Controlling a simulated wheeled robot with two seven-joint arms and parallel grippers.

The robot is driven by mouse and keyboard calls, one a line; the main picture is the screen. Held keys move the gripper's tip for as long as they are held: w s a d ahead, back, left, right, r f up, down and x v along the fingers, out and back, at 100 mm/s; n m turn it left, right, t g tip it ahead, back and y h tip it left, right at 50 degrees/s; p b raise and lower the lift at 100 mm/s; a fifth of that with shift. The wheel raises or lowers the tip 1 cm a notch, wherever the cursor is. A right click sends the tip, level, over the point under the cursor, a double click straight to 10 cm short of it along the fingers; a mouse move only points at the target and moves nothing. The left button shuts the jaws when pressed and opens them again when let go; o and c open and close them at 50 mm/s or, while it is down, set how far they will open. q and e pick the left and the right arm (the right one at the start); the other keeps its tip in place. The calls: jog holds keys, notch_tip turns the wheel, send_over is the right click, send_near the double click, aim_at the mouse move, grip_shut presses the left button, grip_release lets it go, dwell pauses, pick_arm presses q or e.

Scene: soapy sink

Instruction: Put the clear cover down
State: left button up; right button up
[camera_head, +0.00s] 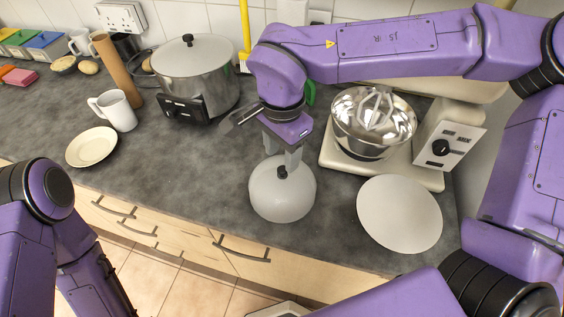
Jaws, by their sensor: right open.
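The clear cover (282,201) is a pale, see-through dome with a small black knob on top. It appears to rest upright on the grey counter near the front edge. My right gripper (283,168) points down over the cover, its open fingers on either side of the knob. Whether a finger touches the knob is hard to tell. My left arm shows at the lower left, but its gripper is out of view.
A white plate (399,214) lies right of the cover, in front of a stand mixer with a steel bowl (372,137). A steel pot (195,76), a white mug (117,111) and a cream plate (91,147) stand left. The counter (190,185) left of the cover is clear.

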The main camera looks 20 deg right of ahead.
notch_tip(320, 180, up, 8)
jog(key=shift+f, duration=0.2)
